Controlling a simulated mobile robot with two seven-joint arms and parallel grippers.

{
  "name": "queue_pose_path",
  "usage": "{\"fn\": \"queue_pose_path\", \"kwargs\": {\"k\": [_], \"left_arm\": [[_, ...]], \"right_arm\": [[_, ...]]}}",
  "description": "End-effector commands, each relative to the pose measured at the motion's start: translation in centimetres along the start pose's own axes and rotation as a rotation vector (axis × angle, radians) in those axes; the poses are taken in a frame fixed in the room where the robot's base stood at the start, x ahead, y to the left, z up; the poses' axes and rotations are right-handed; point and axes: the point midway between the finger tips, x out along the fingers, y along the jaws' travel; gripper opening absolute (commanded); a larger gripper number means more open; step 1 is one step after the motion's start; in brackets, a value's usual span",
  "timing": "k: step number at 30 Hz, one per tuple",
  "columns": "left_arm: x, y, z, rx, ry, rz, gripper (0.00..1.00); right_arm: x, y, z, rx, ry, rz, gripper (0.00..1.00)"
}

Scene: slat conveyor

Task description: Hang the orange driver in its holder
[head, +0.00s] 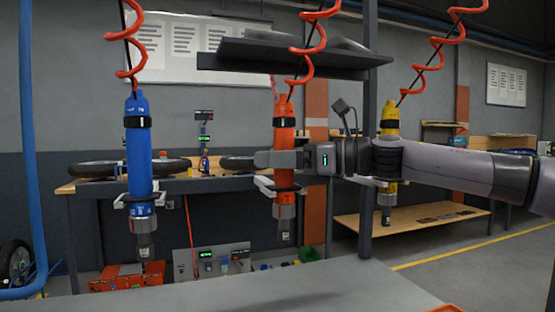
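The orange driver (284,130) hangs upright below a red coiled cord in the middle of the head view. Its holder (265,186), a pale bracket, shows at the lower part of its body; the driver appears to be within the bracket, but its seating is unclear. My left gripper is not in view.
A blue driver (138,160) hangs in a similar bracket at left, and a yellow driver (389,122) hangs at right, partly behind my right arm. A grey surface (240,296) lies in front. A dark shelf (290,57) is above the orange driver.

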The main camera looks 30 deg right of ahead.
Motion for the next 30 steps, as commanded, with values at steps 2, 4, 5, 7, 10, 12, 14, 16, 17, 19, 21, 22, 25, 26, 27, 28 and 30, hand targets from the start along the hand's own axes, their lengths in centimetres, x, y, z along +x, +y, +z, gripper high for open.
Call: {"fn": "queue_pose_path", "kwargs": {"k": [2,4,5,7,10,12,14,16,17,19,21,22,25,26,27,28,30], "left_arm": [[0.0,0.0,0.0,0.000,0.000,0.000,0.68],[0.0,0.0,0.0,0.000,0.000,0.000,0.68],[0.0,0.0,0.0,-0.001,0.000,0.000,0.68],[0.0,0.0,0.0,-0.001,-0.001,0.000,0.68],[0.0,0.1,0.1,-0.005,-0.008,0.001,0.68],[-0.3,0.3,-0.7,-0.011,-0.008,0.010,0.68],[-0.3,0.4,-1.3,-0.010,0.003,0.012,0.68],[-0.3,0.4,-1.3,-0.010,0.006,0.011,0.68],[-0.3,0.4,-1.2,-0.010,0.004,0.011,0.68],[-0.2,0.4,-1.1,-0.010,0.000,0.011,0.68],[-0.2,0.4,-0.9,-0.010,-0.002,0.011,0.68],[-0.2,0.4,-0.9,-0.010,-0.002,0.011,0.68],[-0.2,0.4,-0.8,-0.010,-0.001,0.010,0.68],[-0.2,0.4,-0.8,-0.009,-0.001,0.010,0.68],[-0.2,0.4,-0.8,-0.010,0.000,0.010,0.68],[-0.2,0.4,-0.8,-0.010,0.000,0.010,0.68],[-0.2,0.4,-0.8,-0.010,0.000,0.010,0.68]], "right_arm": [[0.0,0.0,-0.1,0.001,0.002,0.000,0.73],[0.0,0.0,-0.1,0.001,0.003,0.000,0.73],[0.1,0.0,-0.4,0.003,0.007,0.001,0.73],[0.1,0.0,-0.4,0.003,0.007,0.001,0.73],[0.1,0.0,-0.4,0.003,0.006,0.001,0.73],[-0.1,-0.1,-0.3,0.002,0.004,0.000,0.73],[-0.8,0.0,-0.2,0.002,0.002,0.000,0.73],[-1.8,0.0,-0.1,0.001,0.000,0.000,0.73],[-2.2,0.0,-0.1,0.001,-0.001,-0.001,0.73],[-3.1,0.0,0.0,0.001,-0.002,0.000,0.73],[-4.0,0.0,0.0,0.000,-0.002,0.000,0.73],[-4.4,0.0,0.0,0.001,-0.002,-0.001,0.73],[-5.4,0.0,0.0,0.000,-0.001,0.000,0.73],[-5.7,0.0,0.0,0.000,-0.001,-0.001,0.73],[-6.0,0.0,0.0,-0.001,-0.002,-0.001,0.73],[-6.2,0.0,0.0,0.000,0.000,-0.001,0.73],[-6.6,0.0,0.0,0.001,0.000,0.000,0.73]]}}
